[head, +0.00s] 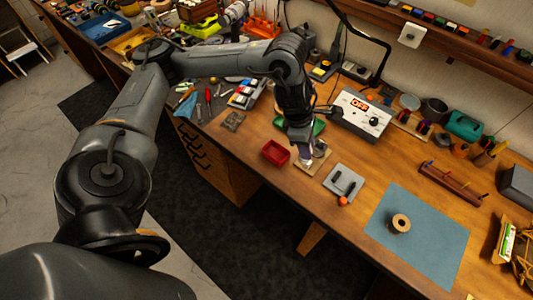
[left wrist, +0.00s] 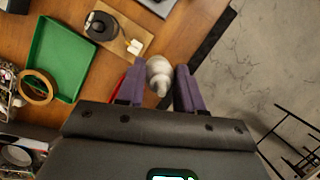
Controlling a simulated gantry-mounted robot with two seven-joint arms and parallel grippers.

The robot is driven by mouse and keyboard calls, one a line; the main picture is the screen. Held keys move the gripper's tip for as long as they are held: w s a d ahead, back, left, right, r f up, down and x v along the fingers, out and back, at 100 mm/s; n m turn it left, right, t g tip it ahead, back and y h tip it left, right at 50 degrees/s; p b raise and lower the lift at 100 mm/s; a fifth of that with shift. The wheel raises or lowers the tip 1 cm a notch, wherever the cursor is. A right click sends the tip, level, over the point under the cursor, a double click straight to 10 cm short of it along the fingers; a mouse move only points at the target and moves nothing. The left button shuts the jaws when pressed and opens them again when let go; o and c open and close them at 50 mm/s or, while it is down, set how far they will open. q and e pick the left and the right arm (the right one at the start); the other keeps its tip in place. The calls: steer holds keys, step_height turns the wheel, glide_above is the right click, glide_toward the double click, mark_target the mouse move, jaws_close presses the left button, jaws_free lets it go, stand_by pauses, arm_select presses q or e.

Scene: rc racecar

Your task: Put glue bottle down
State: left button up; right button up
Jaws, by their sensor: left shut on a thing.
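The glue bottle (left wrist: 158,72) is white with a narrow nozzle. In the left wrist view it sits between the two purple fingers of my left gripper (left wrist: 161,78), which is shut on it. In the head view my left gripper (head: 304,156) points down over the bench, just right of a small red tray, and mostly hides the bottle. I cannot tell whether the bottle touches the bench. My right gripper is not in view.
A wooden board (head: 314,171) with a round black item (left wrist: 101,26) lies close by. Around are the red tray (head: 275,153), a green tray (left wrist: 62,58), a grey pad (head: 343,182) and a blue mat (head: 428,236) with a spool. The bench's front edge is near.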

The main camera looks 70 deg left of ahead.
arm_select(q)
steer(key=s+a+f+p, duration=0.1)
steer(key=a+f, duration=0.2)
steer(key=s+a+f+p, duration=0.1)
steer(key=a+f, duration=0.3)
steer(key=s+a+f, duration=0.2)
steer(key=a+f, duration=0.1)
steer(key=shift+a+f+p, duration=0.25)
steer(key=shift+a+p, duration=0.15)
steer(key=shift+w+f, duration=0.1)
steer(key=shift+f, duration=0.25)
steer(key=shift+f, duration=0.2)
steer(key=o, duration=1)
steer(key=shift+r, duration=0.1)
